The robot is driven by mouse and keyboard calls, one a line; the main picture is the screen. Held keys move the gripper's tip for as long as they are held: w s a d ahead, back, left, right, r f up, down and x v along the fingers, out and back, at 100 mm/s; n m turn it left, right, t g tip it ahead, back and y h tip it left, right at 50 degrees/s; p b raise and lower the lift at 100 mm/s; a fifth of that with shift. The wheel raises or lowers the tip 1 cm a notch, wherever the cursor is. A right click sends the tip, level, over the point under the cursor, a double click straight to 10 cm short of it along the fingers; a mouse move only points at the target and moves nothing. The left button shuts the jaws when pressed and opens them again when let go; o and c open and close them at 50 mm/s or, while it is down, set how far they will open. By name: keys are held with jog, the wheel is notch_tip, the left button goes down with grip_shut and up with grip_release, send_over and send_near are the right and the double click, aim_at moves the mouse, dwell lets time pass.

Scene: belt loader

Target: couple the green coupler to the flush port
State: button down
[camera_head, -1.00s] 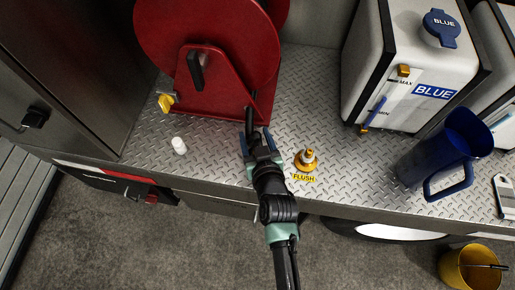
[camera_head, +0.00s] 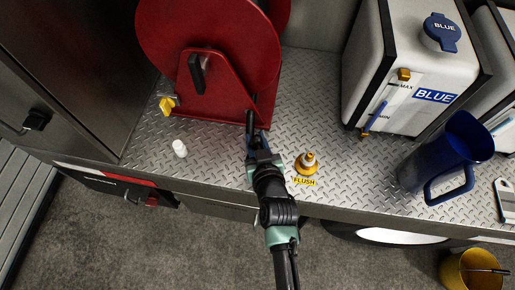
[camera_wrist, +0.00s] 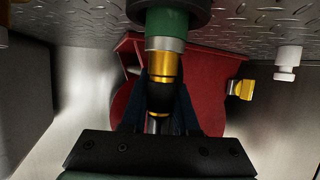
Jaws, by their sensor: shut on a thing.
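The green coupler (camera_wrist: 166,28) shows in the wrist view, with a silver ring and a gold section below its green band. My gripper (camera_wrist: 165,100) is shut on the coupler's dark lower part, one blue finger on each side. In the head view my gripper (camera_head: 257,142) is low over the tread-plate deck, in front of the red hose reel. The coupler is hidden there by my gripper. The flush port (camera_head: 306,162), a gold fitting with a pale top and a yellow FLUSH label, stands on the deck just right of my gripper, apart from it.
The red hose reel (camera_head: 211,55) stands behind my gripper. A small white cap (camera_head: 180,149) is on the deck to the left. A white BLUE tank (camera_head: 407,85) and a blue jug (camera_head: 445,155) stand right. The deck (camera_head: 335,145) right of the port is clear.

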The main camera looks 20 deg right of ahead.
jog(key=shift+r, duration=0.1)
notch_tip(320, 180, up, 10)
jog(key=c, duration=1.2)
grip_release()
jog(key=shift+c, duration=0.2)
grip_shut()
